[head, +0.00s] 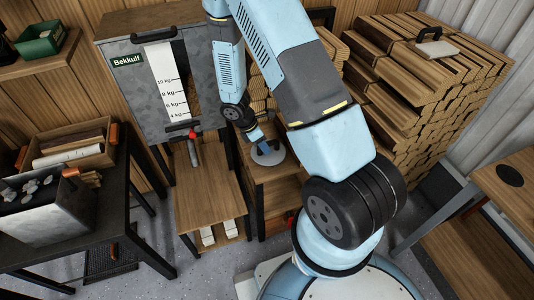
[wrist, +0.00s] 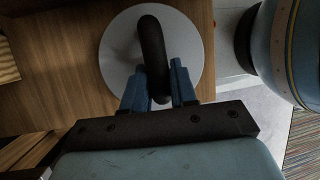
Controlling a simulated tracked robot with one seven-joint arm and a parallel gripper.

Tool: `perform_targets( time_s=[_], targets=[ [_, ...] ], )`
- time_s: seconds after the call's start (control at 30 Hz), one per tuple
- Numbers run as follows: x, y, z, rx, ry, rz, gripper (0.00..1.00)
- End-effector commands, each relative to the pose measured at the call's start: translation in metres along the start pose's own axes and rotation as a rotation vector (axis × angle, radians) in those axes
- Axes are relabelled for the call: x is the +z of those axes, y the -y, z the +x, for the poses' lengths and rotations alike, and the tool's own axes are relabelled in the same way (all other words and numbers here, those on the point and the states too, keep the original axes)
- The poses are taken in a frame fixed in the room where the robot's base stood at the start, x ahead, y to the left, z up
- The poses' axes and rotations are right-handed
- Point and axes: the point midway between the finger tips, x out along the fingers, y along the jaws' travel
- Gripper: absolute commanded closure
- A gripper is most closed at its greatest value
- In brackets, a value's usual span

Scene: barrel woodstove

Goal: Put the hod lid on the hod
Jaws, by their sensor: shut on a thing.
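A round pale grey lid (wrist: 118,55) with a black arched handle (wrist: 152,40) fills the top middle of the wrist view. My gripper (wrist: 158,76) has its two blue fingers on either side of the handle and is shut on it. In the head view the lid (head: 268,156) lies flat over a wooden surface under my gripper (head: 263,141). I cannot tell whether it touches the wood. An open grey metal bin (head: 45,215) with dark lumps stands on the left table; it may be the hod, but I cannot tell for sure.
A grey hopper (head: 125,85) marked Bekkulf stands behind a low wooden bench (head: 210,185). Stacked firewood (head: 410,110) fills the back right, with a black-handled pale plate (head: 440,50) on top. A crate of logs (head: 75,150) stands by the bin. A wooden table (head: 490,210) is at right.

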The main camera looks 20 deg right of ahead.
Motion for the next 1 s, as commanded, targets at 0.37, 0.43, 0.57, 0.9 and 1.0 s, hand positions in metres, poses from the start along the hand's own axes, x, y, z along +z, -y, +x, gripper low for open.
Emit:
perform_targets(
  time_s=[0.37, 0.43, 0.57, 0.9, 1.0],
  targets=[
    [0.004, 0.002, -0.009, 0.000, 0.000, 0.000, 1.00],
    [0.005, 0.002, -0.013, 0.001, -0.001, 0.000, 1.00],
    [0.008, 0.004, -0.020, 0.001, -0.001, 0.001, 1.00],
    [0.015, 0.007, -0.037, 0.001, 0.000, 0.000, 1.00],
    [0.017, 0.009, -0.042, 0.001, 0.000, 0.000, 1.00]
  ],
)
